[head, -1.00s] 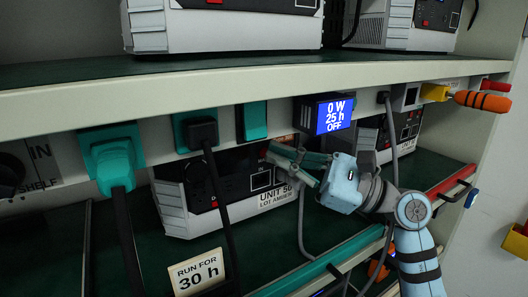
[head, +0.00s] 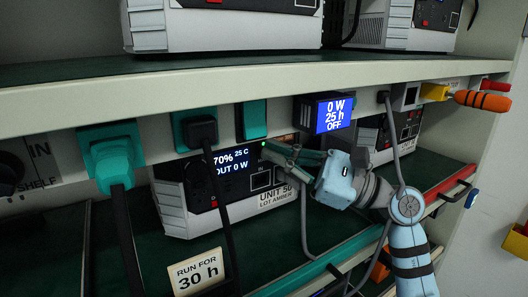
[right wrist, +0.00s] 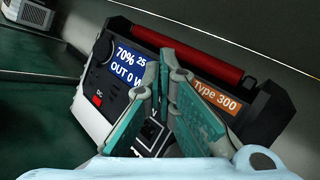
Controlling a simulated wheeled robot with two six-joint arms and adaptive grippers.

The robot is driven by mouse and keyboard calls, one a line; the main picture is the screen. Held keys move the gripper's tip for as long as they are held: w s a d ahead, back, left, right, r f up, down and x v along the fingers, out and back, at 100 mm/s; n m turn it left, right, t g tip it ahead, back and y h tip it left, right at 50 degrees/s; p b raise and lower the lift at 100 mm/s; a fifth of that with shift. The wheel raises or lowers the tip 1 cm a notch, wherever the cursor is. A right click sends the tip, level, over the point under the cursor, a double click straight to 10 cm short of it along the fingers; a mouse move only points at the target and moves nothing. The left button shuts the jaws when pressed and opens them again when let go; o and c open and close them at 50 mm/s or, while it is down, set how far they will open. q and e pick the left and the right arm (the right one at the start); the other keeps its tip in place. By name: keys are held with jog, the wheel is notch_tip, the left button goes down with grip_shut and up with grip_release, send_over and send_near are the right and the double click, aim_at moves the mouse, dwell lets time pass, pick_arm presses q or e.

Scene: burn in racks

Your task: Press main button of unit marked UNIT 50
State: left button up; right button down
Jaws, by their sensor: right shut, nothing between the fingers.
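The unit marked UNIT 50 (head: 185,208) stands on the lower shelf in the head view, with "LOT AMBER" under its name. Its screen (head: 231,162) is lit and reads 70%, 25 C, OUT 0 W. A small green light (head: 264,144) shows at the panel's top right, by my fingertips. My right gripper (head: 272,151) is shut and empty, its tips at the unit's front panel; contact cannot be told. In the right wrist view the closed fingers (right wrist: 168,60) cover part of the panel beside the lit screen (right wrist: 130,66). The main button is hidden there. My left gripper is out of view.
A shelf edge with teal sockets (head: 254,119) and plugs hangs just above the unit. A meter (head: 335,117) reads 0 W, 25 h, OFF. Cables hang before the panel. A "RUN FOR 30 h" card (head: 197,272) stands in front. Another unit (head: 402,130) is to the right.

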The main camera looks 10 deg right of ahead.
jog(key=shift+s+d, duration=0.25)
jog(key=shift+s, duration=0.35)
jog(key=s+d+b, duration=0.2)
jog(key=s, duration=0.3)
jog(key=shift+s, duration=0.35)
jog(key=shift+w, duration=0.1)
jog(key=shift+d, duration=0.1)
